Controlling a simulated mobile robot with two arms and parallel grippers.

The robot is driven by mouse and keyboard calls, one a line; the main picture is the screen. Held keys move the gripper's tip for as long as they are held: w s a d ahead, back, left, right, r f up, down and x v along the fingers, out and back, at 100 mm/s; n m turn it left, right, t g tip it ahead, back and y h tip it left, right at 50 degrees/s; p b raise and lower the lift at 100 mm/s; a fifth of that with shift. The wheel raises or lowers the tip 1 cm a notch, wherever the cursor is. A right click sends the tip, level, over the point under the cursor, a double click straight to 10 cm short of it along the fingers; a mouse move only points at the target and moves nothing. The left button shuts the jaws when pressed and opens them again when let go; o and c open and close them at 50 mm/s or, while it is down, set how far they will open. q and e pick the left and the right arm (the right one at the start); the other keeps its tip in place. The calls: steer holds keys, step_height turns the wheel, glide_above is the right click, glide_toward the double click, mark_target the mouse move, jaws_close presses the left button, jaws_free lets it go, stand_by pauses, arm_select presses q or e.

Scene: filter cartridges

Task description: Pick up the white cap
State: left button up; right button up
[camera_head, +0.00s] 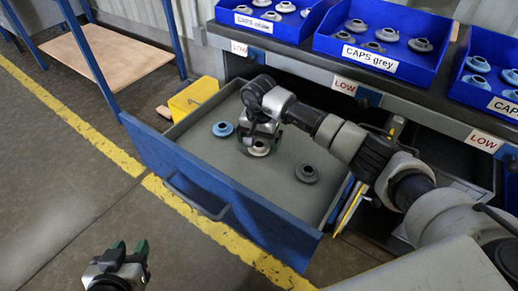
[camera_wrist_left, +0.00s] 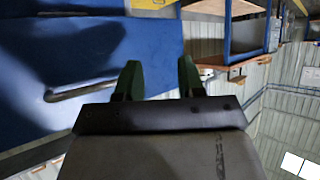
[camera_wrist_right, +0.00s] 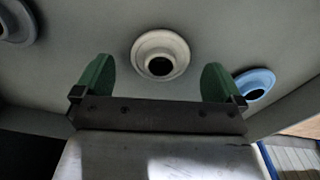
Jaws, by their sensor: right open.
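The white cap (camera_head: 259,149) lies on the floor of the open blue drawer (camera_head: 283,208), partly hidden by my right gripper. My right gripper (camera_head: 256,146) is open above it. In the right wrist view the white cap (camera_wrist_right: 160,55) shows between the two green fingers (camera_wrist_right: 157,80), slightly beyond their tips, with a dark hole in its middle. I cannot tell whether the fingers reach down around it. My left gripper (camera_head: 128,250) is outside the drawer at the bottom left, with its fingers apart and nothing between them; they also show in the left wrist view (camera_wrist_left: 158,80).
A blue cap (camera_head: 222,129) lies left of the white cap and a grey cap (camera_head: 307,173) lies right of it. Blue bins, including the grey caps bin (camera_head: 398,68), stand on the shelf behind. A yellow box (camera_head: 193,97) is beside the drawer. The drawer walls enclose the caps.

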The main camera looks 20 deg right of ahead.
steer(key=shift+f, duration=0.85)
steer(key=c, duration=1)
steer(key=shift+r, duration=0.1)
